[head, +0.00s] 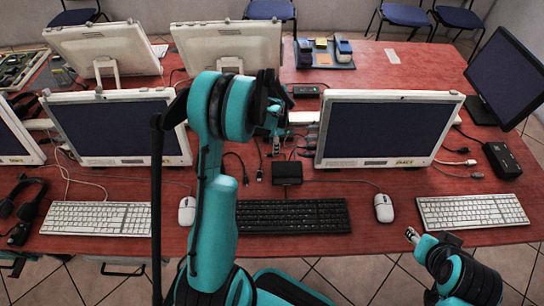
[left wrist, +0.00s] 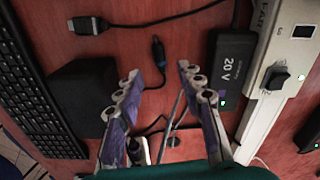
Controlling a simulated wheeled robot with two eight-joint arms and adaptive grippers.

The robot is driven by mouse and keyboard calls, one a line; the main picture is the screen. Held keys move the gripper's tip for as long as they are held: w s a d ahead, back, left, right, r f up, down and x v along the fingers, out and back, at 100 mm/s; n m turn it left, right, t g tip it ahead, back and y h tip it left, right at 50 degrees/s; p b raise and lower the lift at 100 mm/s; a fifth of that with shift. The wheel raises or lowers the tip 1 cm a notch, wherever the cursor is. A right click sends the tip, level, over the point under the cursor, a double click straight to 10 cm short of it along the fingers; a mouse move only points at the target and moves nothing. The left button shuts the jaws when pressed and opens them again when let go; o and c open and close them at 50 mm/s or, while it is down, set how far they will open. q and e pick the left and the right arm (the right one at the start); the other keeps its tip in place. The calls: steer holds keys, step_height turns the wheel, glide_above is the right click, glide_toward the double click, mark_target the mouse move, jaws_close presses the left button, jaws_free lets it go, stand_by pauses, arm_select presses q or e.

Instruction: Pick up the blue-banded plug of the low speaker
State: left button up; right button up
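In the left wrist view a small dark barrel plug (left wrist: 157,49) with a faint bluish tint lies on the red table, its cable running down between my fingers; whether it is the blue-banded one I cannot tell. My left gripper (left wrist: 157,72) is open, its fingers spread on either side of that cable, with nothing visibly held. In the head view my left gripper (head: 276,142) is over the gap between two monitors, partly hidden by its arm. A small black box (left wrist: 80,95), perhaps the low speaker, also shows in the head view (head: 287,172). My right gripper (head: 412,235) is at the table's front edge.
A USB-like connector (left wrist: 88,25) lies near the black keyboard (head: 292,216). Monitors (head: 388,130) flank the gap. Loose cables cross below my fingers.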

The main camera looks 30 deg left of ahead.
mark_target(270, 155)
arm_select(q)
step_height(270, 155, down, 4)
steer(key=shift+a+b, duration=0.15)
steer(key=shift+b, duration=0.55)
steer(key=shift+r, duration=0.1)
steer(key=shift+c, duration=1.3)
steer(key=c, duration=0.6)
